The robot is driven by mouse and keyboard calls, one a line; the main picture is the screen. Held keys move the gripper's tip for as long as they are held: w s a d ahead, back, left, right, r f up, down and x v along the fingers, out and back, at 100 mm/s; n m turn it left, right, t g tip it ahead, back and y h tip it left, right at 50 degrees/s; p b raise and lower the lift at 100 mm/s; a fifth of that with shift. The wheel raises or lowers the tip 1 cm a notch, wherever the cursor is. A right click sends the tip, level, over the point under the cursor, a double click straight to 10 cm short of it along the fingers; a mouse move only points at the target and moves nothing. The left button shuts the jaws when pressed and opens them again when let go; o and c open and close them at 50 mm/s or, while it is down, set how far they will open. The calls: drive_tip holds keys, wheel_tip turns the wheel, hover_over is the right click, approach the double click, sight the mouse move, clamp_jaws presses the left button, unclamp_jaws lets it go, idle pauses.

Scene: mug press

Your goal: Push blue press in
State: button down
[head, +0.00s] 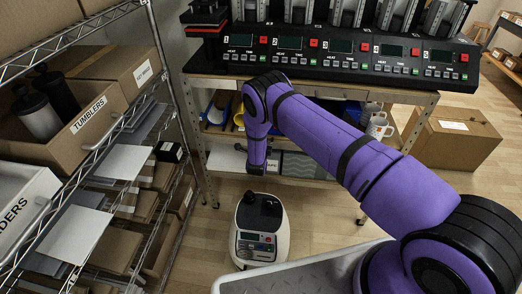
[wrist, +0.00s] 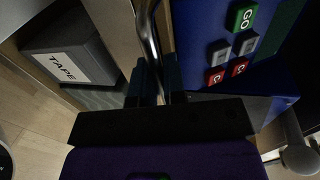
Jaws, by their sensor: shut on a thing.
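The blue press (wrist: 205,20) fills the upper right of the wrist view. It has a green GO button (wrist: 241,17), grey buttons (wrist: 220,52) and red buttons (wrist: 214,77). A shiny metal bar (wrist: 147,28), which looks like the press handle, runs down beside its blue body. My gripper (wrist: 158,78) is shut on this bar; the dark fingers stand on either side of it. The exact contact is dim. In the head view my purple arm reaches toward the workbench, and I cannot make out the blue press or the gripper there.
A grey box labelled TAPE (wrist: 70,58) stands left of the bar. A workbench (head: 330,90) carries a row of black presses (head: 340,62). A wire shelf (head: 130,140) with boxes stands left. A white machine (head: 259,236) is on the floor near the bench.

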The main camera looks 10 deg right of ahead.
drive_tip(key=shift+w+d+r, duration=0.1)
drive_tip(key=shift+w+d, duration=0.05)
drive_tip(key=shift+w, duration=0.15)
drive_tip(key=c, duration=1.2)
unclamp_jaws()
drive_tip(key=shift+w, duration=0.1)
drive_tip(key=v, duration=1)
drive_tip(key=shift+s, duration=0.4)
